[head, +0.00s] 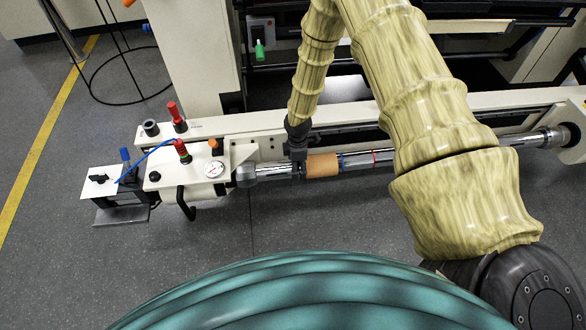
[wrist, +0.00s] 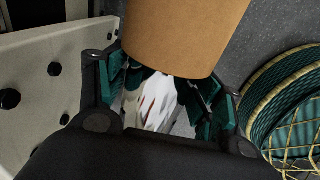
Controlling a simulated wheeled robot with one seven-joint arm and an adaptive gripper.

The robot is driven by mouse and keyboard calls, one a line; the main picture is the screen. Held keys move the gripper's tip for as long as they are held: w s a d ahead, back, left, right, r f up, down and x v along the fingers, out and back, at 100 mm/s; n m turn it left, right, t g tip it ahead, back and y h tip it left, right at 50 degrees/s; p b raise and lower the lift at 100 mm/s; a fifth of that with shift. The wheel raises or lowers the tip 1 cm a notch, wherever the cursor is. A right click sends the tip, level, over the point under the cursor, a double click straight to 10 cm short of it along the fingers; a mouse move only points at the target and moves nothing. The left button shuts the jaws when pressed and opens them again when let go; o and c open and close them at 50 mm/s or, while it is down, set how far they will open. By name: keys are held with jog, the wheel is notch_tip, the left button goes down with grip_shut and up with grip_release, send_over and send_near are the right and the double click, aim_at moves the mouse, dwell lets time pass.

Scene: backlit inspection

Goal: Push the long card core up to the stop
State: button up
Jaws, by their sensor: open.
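The card core (head: 322,165) is a tan tube around a shiny horizontal bar (head: 272,171). A blue ring (head: 341,162) on the bar is close to its right end. A red ring (head: 374,158) is further right; I cannot tell which mark is the stop. My gripper (head: 297,168) is at the bar, just left of the core. In the wrist view, my gripper (wrist: 168,100) is open, its teal-padded fingers on either side of the bar (wrist: 155,110). The core's end (wrist: 183,38) is just beyond the fingers; I cannot tell whether they touch.
A cream control box (head: 190,165) with a gauge and knobs is at the bar's left end. A cream beam (head: 245,122) runs behind the bar. The right end of the bar enters a bracket (head: 572,125). My arm hides part of the bar. Grey floor in front is clear.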

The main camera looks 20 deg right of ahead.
aim_at(331, 157)
jog(key=shift+s+d+p, duration=0.55)
jog(key=shift+s+d, duration=0.1)
jog(key=shift+d, duration=1.6)
jog(key=shift+s+d+p, duration=0.6)
jog(key=shift+d, duration=1.6)
jog(key=shift+s+d+p, duration=0.55)
jog(key=shift+s+d, duration=0.1)
jog(key=shift+d, duration=1.6)
dwell(0.4)
jog(key=shift+a, duration=0.15)
jog(key=shift+w+a, duration=0.2)
jog(key=shift+a, duration=0.4)
